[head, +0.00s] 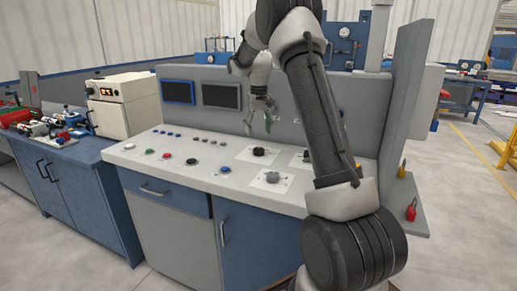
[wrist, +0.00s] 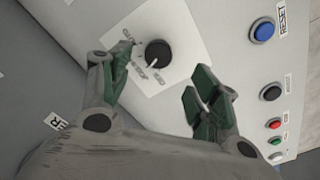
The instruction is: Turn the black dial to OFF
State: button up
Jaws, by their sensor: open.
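The black dial (wrist: 158,53) sits on a white plate (wrist: 187,38) in the wrist view. Its white pointer line is aimed at the picture's lower left, and small labels lie along that side, too blurred to read surely. In the head view the black dial (head: 259,152) is on the console top, toward its back. My gripper (wrist: 162,62) is open and empty, with one green-padded finger on either side of the dial in the picture. In the head view my gripper (head: 258,122) hangs above the dial, apart from it.
A blue RESET button (wrist: 262,30) and black, red and green buttons line the right of the wrist view. A grey-knobbed dial (head: 272,177) stands in front, and another dial (head: 306,157) to the right. The console's upright back panel (head: 208,120) rises behind my gripper.

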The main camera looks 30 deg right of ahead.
aim_at(259, 148)
jog(key=f, duration=0.8)
jog(key=shift+w+d+f, duration=0.1)
jog(key=shift+w+f, duration=0.15)
jog(key=shift+c, duration=0.2)
jog(key=c, duration=1)
